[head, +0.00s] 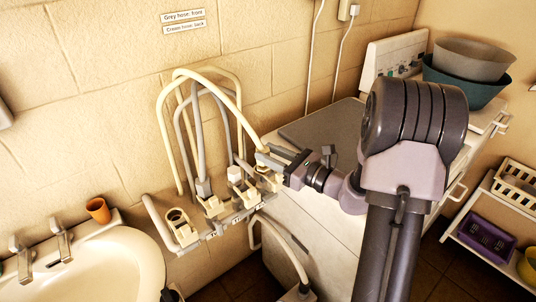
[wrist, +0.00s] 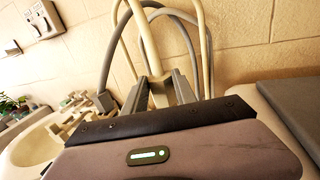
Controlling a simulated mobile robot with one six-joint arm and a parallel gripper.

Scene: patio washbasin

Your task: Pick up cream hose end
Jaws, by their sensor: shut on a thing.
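The cream hose (head: 226,98) arcs up from the rack and comes down to the right, its end (head: 262,154) at my gripper (head: 268,160). My gripper is shut on the cream hose end. In the wrist view the cream end (wrist: 160,88) sits between the two grey fingers (wrist: 160,92). The jaws partly cover it. A grey hose (head: 196,150) stands in the rack (head: 218,230) left of my gripper. The fittings just below my gripper are crowded, and I cannot tell whether the held end touches them.
A white basin (head: 100,270) with taps is at left, an orange cup (head: 98,210) on its edge. A white washing machine (head: 300,235) stands at right, with bowls (head: 470,70) on top. Wall labels (head: 183,20) read grey hose front, cream hose back.

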